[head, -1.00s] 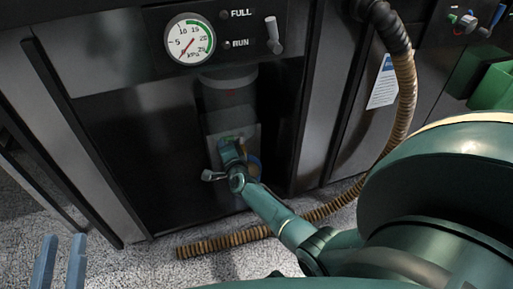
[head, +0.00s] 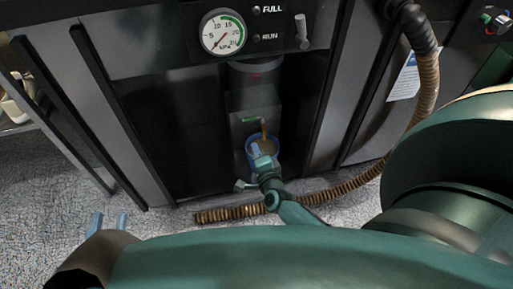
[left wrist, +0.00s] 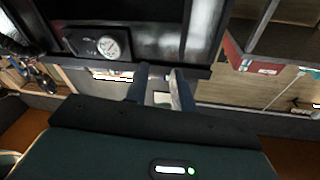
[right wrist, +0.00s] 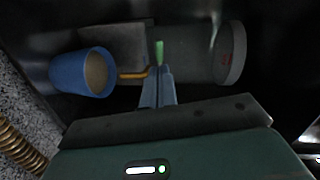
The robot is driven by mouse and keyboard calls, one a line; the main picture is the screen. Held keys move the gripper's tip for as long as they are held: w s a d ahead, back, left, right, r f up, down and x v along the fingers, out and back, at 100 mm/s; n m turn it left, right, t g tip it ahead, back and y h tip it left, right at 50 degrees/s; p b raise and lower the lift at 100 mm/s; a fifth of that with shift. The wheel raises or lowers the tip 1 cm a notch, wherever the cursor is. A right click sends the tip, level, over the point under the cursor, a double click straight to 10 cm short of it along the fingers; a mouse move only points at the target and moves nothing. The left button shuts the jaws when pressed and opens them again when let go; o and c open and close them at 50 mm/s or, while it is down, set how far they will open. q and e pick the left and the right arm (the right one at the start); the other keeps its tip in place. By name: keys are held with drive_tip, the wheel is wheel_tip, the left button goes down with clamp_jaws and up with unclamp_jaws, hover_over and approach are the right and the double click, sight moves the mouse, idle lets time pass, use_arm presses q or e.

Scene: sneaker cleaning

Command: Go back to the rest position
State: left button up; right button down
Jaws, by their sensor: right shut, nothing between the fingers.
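My right gripper (head: 261,152) is in the machine's dark recess, shut and empty. Its fingers (right wrist: 158,88) are close together in the right wrist view, in front of a small green piece (right wrist: 159,51). A blue cup (right wrist: 63,74) with brownish contents stands left of the fingers, apart from them. In the head view the cup (head: 249,158) is partly hidden behind the right gripper. My left gripper (head: 108,222) is at the lower left, above the floor. In the left wrist view its fingers (left wrist: 160,88) are apart with nothing between them.
The recess sits under a round gauge (head: 223,33) and a lever (head: 302,32). A ribbed brown hose (head: 350,187) runs along the floor and up at right. Speckled floor (head: 55,185) is open at left. My large arm links cover the lower right.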

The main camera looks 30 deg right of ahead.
idle(0.5)
